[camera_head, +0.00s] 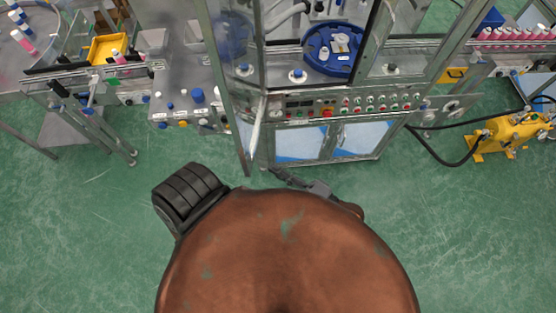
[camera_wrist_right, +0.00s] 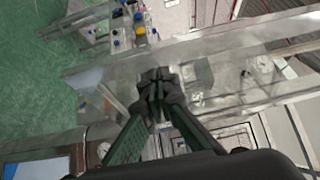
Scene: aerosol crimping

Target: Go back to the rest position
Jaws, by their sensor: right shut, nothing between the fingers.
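My right gripper (camera_head: 280,173) shows small in the head view, beyond the brown rounded body part at the bottom, low in front of the machine cabinet. Its fingers point to the upper left. In the right wrist view my right gripper (camera_wrist_right: 157,82) has its fingertips together with nothing between them. My left gripper does not show in either view. The machine cabinet (camera_head: 297,125) has glass panels, a control panel (camera_head: 350,105) with several buttons, and a blue round fixture (camera_head: 320,64) inside.
A side table with knobs and buttons (camera_head: 181,102) stands left of the cabinet. A conveyor (camera_head: 65,73) and a yellow tray (camera_head: 107,48) are farther left. A yellow pump (camera_head: 515,135) with black hoses lies on the right. Green floor (camera_head: 85,225) is clear at lower left.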

